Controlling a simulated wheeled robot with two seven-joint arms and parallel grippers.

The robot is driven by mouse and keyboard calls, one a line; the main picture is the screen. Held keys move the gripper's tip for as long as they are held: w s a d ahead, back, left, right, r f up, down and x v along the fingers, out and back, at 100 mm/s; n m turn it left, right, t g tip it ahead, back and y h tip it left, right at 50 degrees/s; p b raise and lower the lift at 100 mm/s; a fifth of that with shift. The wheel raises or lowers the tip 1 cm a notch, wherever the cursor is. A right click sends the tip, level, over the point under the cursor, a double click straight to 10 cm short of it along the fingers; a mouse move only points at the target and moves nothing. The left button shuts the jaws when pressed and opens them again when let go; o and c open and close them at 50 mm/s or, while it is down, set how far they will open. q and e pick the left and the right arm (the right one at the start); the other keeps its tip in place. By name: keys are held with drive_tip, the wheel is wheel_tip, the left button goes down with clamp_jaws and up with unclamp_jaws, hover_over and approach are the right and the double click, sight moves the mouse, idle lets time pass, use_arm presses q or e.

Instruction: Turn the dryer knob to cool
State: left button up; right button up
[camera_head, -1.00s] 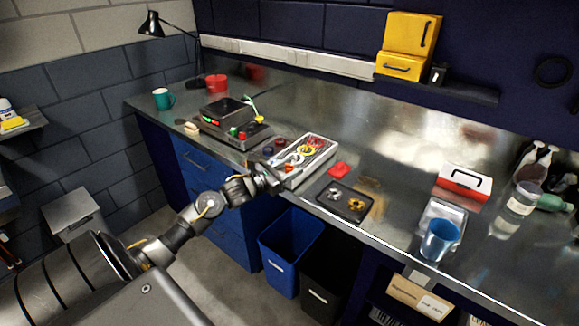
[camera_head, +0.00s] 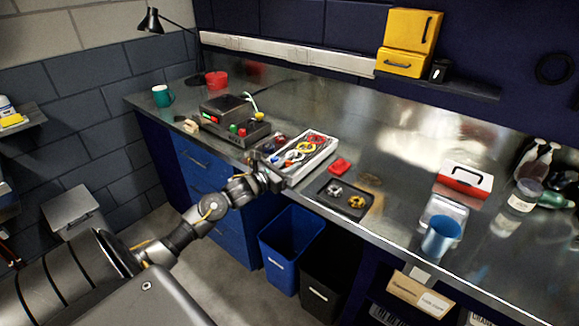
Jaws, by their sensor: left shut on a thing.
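My left gripper (camera_head: 270,180) is at the front edge of the bench, by the front left corner of the tray. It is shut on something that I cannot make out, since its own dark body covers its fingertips. A dark unit (camera_head: 223,108) with a lit green and red display stands behind it to the left. A low dark box in front of that unit carries a green knob (camera_head: 233,128) and a red knob (camera_head: 242,132), both clear of the gripper. I cannot tell which part is the dryer knob. My right gripper is out of view.
The grey tray (camera_head: 318,163) holds several coloured rings. A black tray (camera_head: 329,194) with small metal parts and a red piece (camera_head: 340,166) lie to its right. A blue bin (camera_head: 283,250) stands below the edge. A blue cup (camera_head: 441,237) stands farther right.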

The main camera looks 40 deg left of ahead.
use_arm(q)
drive_tip(key=n+y, duration=0.1)
drive_tip(key=y, duration=0.1)
drive_tip(key=n+y+b, duration=0.1)
drive_tip(key=shift+d+f+y, duration=0.15)
drive_tip(key=shift+y, duration=0.25)
drive_tip(key=shift+n+y, duration=0.6)
drive_tip(key=shift+y, duration=0.1)
drive_tip(key=shift+r+n+y, duration=0.2)
drive_tip(key=shift+n+y, duration=0.2)
drive_tip(key=shift+y, duration=0.3)
drive_tip(key=n+g+y+p, duration=0.1)
drive_tip(key=n+y+p, duration=0.1)
drive_tip(key=y+p, duration=0.1)
drive_tip(key=n+g+y+p, duration=0.2)
drive_tip(key=p, duration=0.3)
drive_tip(key=n+g+y+p, duration=0.1)
drive_tip(key=n+y+p, duration=0.1)
drive_tip(key=y+p, duration=0.1)
drive_tip(key=shift+r+g+y+p, duration=0.3)
drive_tip(key=shift+g+p, duration=0.1)
drive_tip(key=shift+p, duration=0.3)
drive_tip(key=shift+f+n+g+y+p, duration=0.15)
drive_tip(key=shift+n+g+y+p, duration=0.35)
drive_tip(key=shift+n+g+y, duration=0.25)
drive_tip(key=shift+f+n+g+y+p, duration=0.15)
drive_tip(key=shift+n+g+y+p, duration=0.4)
drive_tip(key=shift+n+g, duration=0.3)
drive_tip(key=shift+g, duration=0.3)
